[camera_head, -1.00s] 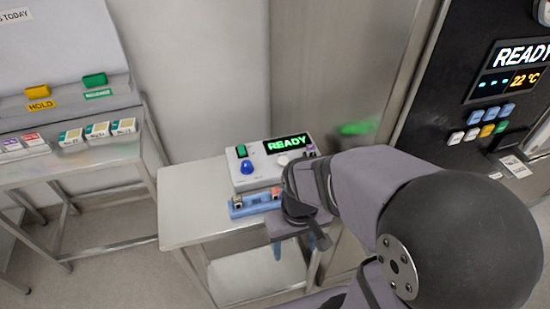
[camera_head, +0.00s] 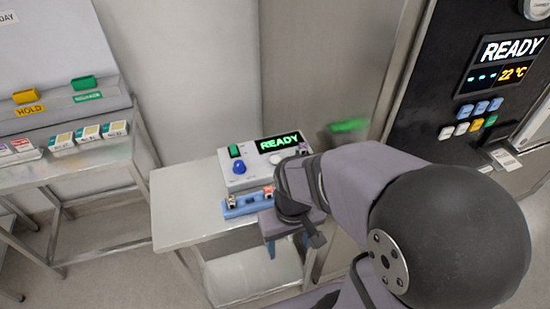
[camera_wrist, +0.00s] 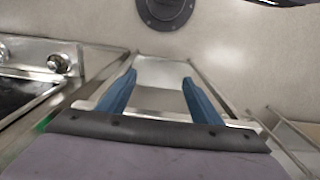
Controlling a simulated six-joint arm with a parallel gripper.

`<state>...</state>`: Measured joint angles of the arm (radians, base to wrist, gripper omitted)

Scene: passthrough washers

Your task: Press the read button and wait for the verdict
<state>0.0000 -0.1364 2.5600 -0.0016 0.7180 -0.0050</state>
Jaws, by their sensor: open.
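The reader (camera_head: 233,181) is a pale box on the small metal table. Its display (camera_head: 279,143) shows READY in green. A blue knob (camera_head: 239,168) and a green switch (camera_head: 235,151) sit at its left. A pale round part (camera_head: 277,158) below the display is partly visible; I cannot tell whether it is the read button. My arm covers the reader's right side. My gripper (camera_head: 287,244) is in front of the reader, fingers downward. In the wrist view, its blue fingers (camera_wrist: 159,80) are apart with nothing between them.
A blue holder (camera_head: 245,206) with small parts stands in front of the reader. The metal table (camera_head: 180,215) is clear at left. A bench (camera_head: 28,170) with cards and HOLD block stands further left. A dark machine panel (camera_head: 440,90) showing READY and 22 °C is at right.

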